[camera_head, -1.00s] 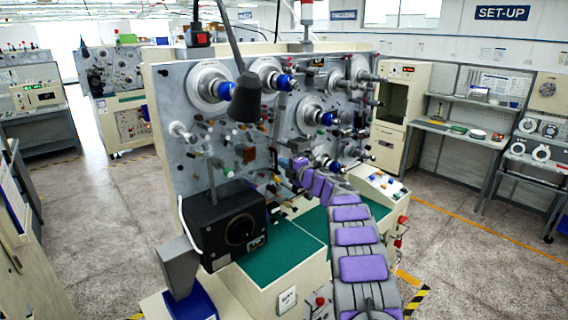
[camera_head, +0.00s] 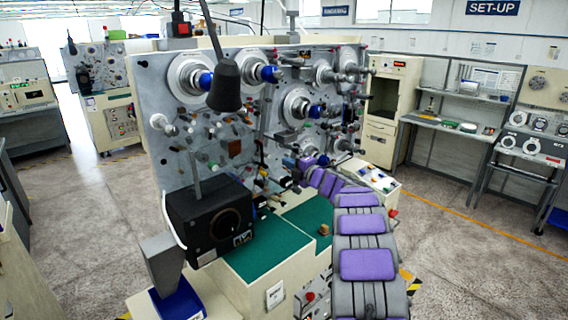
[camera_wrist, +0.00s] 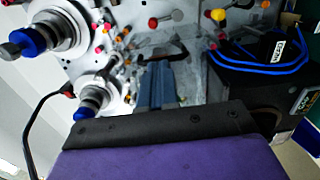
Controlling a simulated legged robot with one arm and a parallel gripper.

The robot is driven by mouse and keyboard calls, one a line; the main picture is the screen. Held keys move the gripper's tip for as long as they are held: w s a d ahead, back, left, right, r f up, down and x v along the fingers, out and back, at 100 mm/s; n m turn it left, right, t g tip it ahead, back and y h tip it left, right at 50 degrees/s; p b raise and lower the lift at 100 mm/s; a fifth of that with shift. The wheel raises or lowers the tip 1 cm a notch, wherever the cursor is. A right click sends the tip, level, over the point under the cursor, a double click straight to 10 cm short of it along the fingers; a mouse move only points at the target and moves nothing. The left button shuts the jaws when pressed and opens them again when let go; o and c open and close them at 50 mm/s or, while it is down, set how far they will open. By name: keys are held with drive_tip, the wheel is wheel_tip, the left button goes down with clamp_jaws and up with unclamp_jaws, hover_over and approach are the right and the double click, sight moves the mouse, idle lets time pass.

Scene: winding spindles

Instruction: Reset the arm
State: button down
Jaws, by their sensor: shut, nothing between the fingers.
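My arm, in purple and grey segments, reaches from the lower right of the head view toward the winding machine's upright panel (camera_head: 150,95). My gripper (camera_wrist: 163,72) shows in the wrist view as two blue-grey fingers close together, shut and empty, in front of the panel. In the head view the arm's far end is small among the panel parts, and the fingers cannot be made out. Spindles with blue ends stand on the panel, such as the upper left spindle (camera_head: 206,80); two blue-ended spindles also show at the left of the wrist view (camera_wrist: 30,40).
A black box (camera_head: 205,222) stands at the left of the green work surface (camera_head: 262,255). A small brown piece (camera_head: 324,230) lies on that surface beside my arm. A dark lamp (camera_head: 226,85) hangs before the panel. Open floor (camera_head: 440,235) lies to the right.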

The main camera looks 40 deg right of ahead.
drive_tip(key=shift+s+d, duration=1)
drive_tip(key=shift+s, duration=1.75)
drive_tip(key=s+a+r+m+g+h+b, duration=0.1)
drive_tip(key=a+m+g+h+b, duration=0.1)
drive_tip(key=a+m+g+h, duration=0.3)
drive_tip(key=s+a+r+m+g+h+b, duration=0.1)
drive_tip(key=s+a+m+h+b, duration=0.15)
drive_tip(key=a+m, duration=0.45)
drive_tip(key=s+a+f+m+g+y+b, duration=0.1)
drive_tip(key=s+a+f+m+g, duration=0.15)
drive_tip(key=s+a+f, duration=0.4)
drive_tip(key=s+a+f+m+g+y+b, duration=0.1)
drive_tip(key=s+a+f+g, duration=0.2)
drive_tip(key=s+a, duration=0.55)
drive_tip(key=s+a+f+m+g+y+b, duration=0.1)
drive_tip(key=s+a+f+m+g+b, duration=0.15)
drive_tip(key=s+a+f, duration=0.5)
drive_tip(key=s+a+f+g+y, duration=0.2)
drive_tip(key=s+a+g, duration=0.1)
drive_tip(key=s+a, duration=0.5)
drive_tip(key=s+a+f+g+y+b, duration=0.1)
drive_tip(key=s+a+f+g+y, duration=0.1)
drive_tip(key=s+a, duration=0.6)
drive_tip(key=s+f, duration=0.1)
drive_tip(key=s, duration=0.4)
drive_tip(key=shift+g, duration=0.4)
drive_tip(key=shift+a+f, duration=0.1)
